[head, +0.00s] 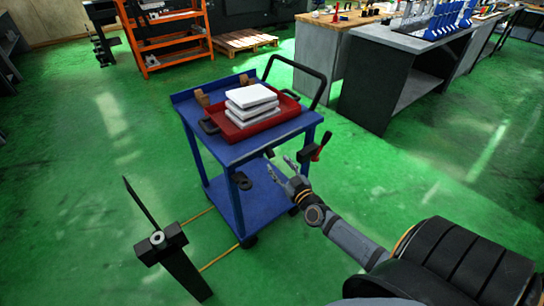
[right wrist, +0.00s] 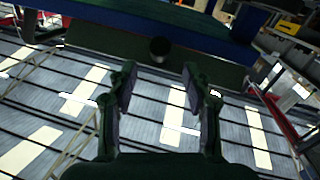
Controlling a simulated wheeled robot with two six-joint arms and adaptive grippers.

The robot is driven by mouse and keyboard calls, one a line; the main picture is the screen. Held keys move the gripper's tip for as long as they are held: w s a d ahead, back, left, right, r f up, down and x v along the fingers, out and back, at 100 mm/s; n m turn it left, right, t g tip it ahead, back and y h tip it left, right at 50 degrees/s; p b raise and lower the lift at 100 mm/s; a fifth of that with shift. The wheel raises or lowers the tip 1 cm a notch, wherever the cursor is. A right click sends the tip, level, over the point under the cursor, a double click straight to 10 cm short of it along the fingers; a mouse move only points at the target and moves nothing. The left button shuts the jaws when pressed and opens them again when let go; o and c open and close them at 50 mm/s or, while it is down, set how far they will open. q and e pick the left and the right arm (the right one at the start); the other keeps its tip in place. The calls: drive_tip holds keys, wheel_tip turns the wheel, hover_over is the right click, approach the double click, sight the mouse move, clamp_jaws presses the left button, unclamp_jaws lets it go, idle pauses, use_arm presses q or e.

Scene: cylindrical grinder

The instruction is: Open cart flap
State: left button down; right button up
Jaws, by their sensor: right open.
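The blue cart (head: 222,152) stands in the middle of the head view, with a top deck and a lower shelf (head: 260,207). I cannot pick out a separate flap for sure. A red lever on a black bracket (head: 318,148) sits at the cart's right corner. My right gripper (head: 278,168) is open and empty at the cart's near right side, below the top deck. In the right wrist view its fingers (right wrist: 158,85) are spread, with a dark round knob (right wrist: 159,48) beyond them, under a blue edge (right wrist: 150,18). My left gripper is not in view.
A red tray (head: 272,124) with several pale slabs (head: 250,97) rests on the cart. A dark workbench (head: 385,75) stands behind right. Green floor is clear to the left.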

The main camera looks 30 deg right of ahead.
sight(272, 156)
drive_tip(key=w, duration=0.4)
drive_tip(key=w+b, duration=0.1)
drive_tip(key=w, duration=0.1)
drive_tip(key=shift+d, duration=0.25)
